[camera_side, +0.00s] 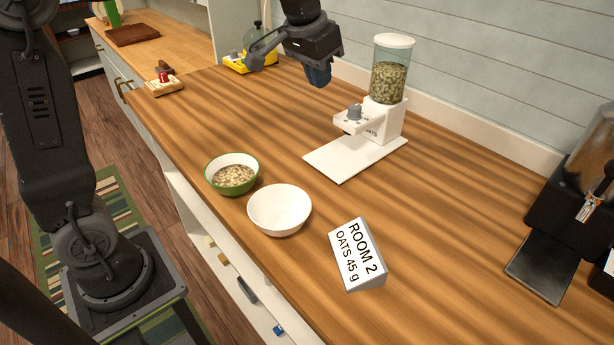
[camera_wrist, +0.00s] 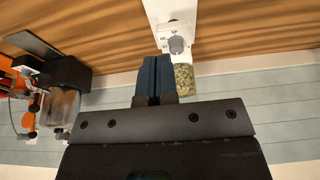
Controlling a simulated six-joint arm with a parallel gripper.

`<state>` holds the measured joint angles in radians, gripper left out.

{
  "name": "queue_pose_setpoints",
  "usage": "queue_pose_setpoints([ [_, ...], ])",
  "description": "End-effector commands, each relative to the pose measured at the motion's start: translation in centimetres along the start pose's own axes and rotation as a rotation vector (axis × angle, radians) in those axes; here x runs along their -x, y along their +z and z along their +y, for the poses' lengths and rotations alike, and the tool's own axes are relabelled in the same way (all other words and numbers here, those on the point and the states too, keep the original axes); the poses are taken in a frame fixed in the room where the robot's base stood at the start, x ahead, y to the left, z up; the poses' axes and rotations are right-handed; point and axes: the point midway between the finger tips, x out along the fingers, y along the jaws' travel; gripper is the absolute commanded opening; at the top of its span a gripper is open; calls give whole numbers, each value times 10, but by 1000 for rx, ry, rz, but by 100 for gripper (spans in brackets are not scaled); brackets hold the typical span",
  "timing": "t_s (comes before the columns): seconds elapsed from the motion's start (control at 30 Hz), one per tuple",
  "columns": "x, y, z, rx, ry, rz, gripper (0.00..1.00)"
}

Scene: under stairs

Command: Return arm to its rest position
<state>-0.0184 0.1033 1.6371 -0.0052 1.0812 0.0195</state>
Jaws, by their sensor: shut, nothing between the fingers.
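My gripper (camera_side: 319,76) is in the air above the wooden counter, left of the oat dispenser (camera_side: 385,118) in the side view. Its dark blue fingers (camera_wrist: 154,76) are together and hold nothing in the wrist view. The dispenser has a clear hopper of oats and a white base plate on the counter; its knob and hopper show just beyond my fingers in the wrist view (camera_wrist: 178,45). A green bowl (camera_side: 211,183) with oats in it stands near the counter's front edge. A white bowl (camera_side: 280,210), which looks empty, stands to its right.
A sign (camera_side: 357,254) reading "ROOM 2 OATS 45 g" stands on the counter (camera_side: 460,220). A second, dark dispenser (camera_side: 575,215) is at the right. A small board with a red item (camera_side: 164,82) and a yellow tray (camera_side: 237,64) are at the far left. A wall runs behind.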

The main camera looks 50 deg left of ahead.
Motion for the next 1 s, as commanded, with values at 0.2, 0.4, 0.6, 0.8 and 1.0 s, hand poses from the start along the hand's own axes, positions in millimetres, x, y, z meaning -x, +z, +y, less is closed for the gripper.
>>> queue_pose_setpoints([
  [0.2, 37, 88, 4, -1, 0, 69, 0],
  [0.4, 40, 168, 6, -1, 0, 125, 0],
  [0.6, 29, 222, 7, -1, 1, 163, 0],
  [0.8, 22, 238, 7, -1, 1, 173, 0],
  [1.0, 22, 238, 7, 0, 1, 172, 0],
])
